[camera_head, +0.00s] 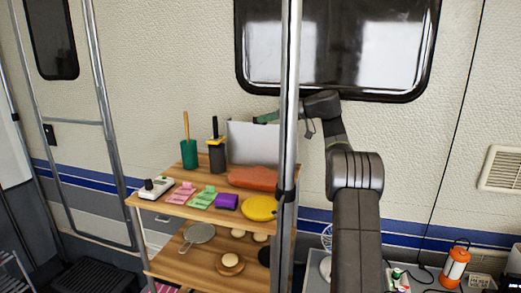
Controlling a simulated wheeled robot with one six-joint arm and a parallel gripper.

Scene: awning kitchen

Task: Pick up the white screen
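The white screen (252,142) is a pale upright panel at the back of the wooden shelf's top board. Its right side is partly hidden behind a metal pole. My arm comes in from the lower right and bends left behind the pole. The visible end of my gripper (266,118) is at the screen's top edge, left of the pole. It looks close to or touching the edge. The view is too small, and the pole covers too much, to tell whether the fingers are open or shut on it.
The metal pole (289,100) rises in front.

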